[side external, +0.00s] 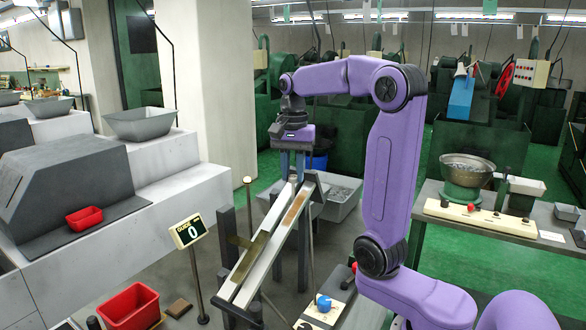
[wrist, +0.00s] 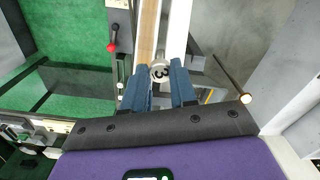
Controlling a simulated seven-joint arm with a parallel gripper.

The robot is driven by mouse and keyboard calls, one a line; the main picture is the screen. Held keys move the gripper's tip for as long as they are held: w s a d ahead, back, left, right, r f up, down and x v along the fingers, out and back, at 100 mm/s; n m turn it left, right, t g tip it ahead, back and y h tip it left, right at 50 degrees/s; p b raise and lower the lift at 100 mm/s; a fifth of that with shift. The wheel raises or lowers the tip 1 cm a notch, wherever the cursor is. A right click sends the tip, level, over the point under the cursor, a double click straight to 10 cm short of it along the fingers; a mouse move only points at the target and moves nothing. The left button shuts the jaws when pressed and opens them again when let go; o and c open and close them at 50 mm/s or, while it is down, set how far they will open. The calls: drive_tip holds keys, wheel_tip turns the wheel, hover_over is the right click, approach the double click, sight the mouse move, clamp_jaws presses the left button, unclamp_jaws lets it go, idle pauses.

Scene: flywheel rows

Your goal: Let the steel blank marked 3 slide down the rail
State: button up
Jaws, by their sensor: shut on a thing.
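The steel blank marked 3 (wrist: 160,73) is a small round grey piece in the wrist view. My gripper (wrist: 157,78) is shut on it, one blue finger on each side. In the side view my gripper (side external: 292,168) points down at the upper end of the sloping rail (side external: 265,262), and the blank is too small there to make out clearly. The rail has pale sides and a brown strip, and runs down toward the lower left. In the wrist view the rail (wrist: 179,25) runs away just beyond the blank. Whether the blank touches the rail I cannot tell.
A counter sign (side external: 188,233) reading 0 stands left of the rail. A thin post with a pale knob (side external: 247,181) rises beside it. A red bin (side external: 130,307) is at the lower left. A bench with a metal bowl (side external: 466,170) stands at the right.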

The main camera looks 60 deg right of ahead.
sight(293, 176)
drive_tip(key=shift+f, duration=0.6)
idle(0.5)
drive_tip(key=o, duration=1)
drive_tip(key=shift+r, duration=3.55)
